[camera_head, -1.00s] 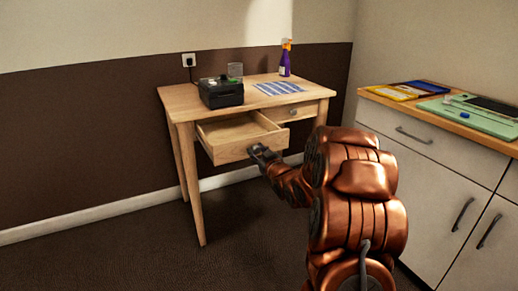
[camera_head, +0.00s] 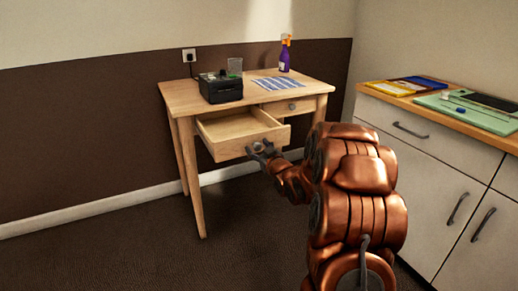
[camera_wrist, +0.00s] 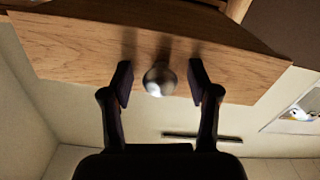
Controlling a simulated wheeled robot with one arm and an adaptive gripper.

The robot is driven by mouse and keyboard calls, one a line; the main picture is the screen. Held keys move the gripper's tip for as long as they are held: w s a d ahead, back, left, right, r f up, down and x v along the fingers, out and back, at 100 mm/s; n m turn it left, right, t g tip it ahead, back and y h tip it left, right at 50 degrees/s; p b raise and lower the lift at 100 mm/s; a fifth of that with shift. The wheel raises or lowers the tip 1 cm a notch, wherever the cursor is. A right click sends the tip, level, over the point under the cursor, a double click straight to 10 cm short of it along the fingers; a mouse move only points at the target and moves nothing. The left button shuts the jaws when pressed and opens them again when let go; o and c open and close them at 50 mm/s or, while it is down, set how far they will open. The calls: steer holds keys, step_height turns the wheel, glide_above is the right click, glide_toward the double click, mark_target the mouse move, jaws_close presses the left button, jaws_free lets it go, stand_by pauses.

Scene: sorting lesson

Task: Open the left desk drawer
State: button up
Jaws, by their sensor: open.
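The left desk drawer (camera_head: 225,148) is pulled out of the wooden desk (camera_head: 185,95), and its inside looks empty. Its round metal knob (camera_wrist: 158,80) shows in the wrist view on the wooden drawer front (camera_wrist: 75,52). My gripper (camera_head: 262,150) is at the drawer front in the head view. In the wrist view my gripper (camera_wrist: 160,82) is open, with one finger on each side of the knob and a gap on both sides. The right desk drawer (camera_head: 292,106) is shut.
A black box-like device (camera_head: 221,88), a clear cup (camera_head: 235,67), a striped sheet (camera_head: 279,86) and a purple spray bottle (camera_head: 285,55) stand or lie on the desk. A cabinet (camera_head: 425,170) with trays on top is at the right. Floor before the desk is clear.

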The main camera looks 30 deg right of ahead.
steer(key=s, duration=0.7)
steer(key=shift+s+a, duration=0.25)
steer(key=shift+a, duration=0.1)
stand_by(0.4)
